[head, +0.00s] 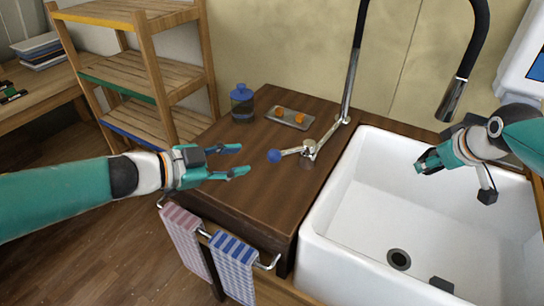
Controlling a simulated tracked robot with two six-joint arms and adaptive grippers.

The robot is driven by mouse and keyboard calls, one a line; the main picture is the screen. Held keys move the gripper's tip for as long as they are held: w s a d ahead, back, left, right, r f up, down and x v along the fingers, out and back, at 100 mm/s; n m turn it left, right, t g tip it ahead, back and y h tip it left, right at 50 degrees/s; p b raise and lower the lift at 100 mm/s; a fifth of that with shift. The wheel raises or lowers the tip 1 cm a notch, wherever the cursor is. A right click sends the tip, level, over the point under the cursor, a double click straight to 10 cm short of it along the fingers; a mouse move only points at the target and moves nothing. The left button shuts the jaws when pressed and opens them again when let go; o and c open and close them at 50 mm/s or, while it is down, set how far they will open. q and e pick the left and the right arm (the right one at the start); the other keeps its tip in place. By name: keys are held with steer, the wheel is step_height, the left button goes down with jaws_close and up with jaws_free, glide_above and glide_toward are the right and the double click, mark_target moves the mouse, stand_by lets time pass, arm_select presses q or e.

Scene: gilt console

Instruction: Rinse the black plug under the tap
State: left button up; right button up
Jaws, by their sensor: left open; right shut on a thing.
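The tap has a black hose and a chrome spout head (453,98) hanging over the white sink (345,215). Its lever ends in a blue knob (274,156) above the wooden counter. My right gripper (424,164) is over the sink, below and slightly left of the spout head in the picture. It is shut on a small dark thing, apparently the black plug (429,157), mostly hidden by the fingers. No water shows at the spout. My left gripper (238,160) is open and empty, left of the blue knob, with its fingers pointing toward it.
A blue-lidded jar (242,103) and a small tray (279,122) with orange things stand at the counter's back. Two towels (234,268) hang on a front rail. The sink has a round drain (398,259) and a dark block-like shape (441,285). Wooden shelves (150,70) stand behind left.

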arm_select(q)
steer(key=shift+f, duration=0.1)
arm_select(e)
steer(key=shift+s, duration=0.15)
arm_select(q)
steer(key=shift+f+b, duration=0.75)
steer(key=shift+b, duration=0.1)
arm_select(e)
steer(key=shift+s+a+f, duration=0.1)
steer(key=shift+s+a, duration=0.05)
steer(key=shift+s, duration=0.5)
steer(key=shift+s+a, duration=0.1)
steer(key=shift+s, duration=0.5)
arm_select(q)
steer(key=shift+f+b, duration=1.05)
arm_select(e)
steer(key=s, duration=0.3)
steer(key=s+a, duration=0.1)
steer(key=s, duration=0.1)
steer(key=shift+s, duration=0.1)
arm_select(q)
steer(key=shift+r+p, duration=0.8)
steer(key=shift+r, duration=0.15)
arm_select(e)
steer(key=s+r, duration=0.4)
steer(key=s, duration=0.1)
steer(key=shift+a, duration=0.4)
arm_select(q)
steer(key=shift+s, duration=0.1)
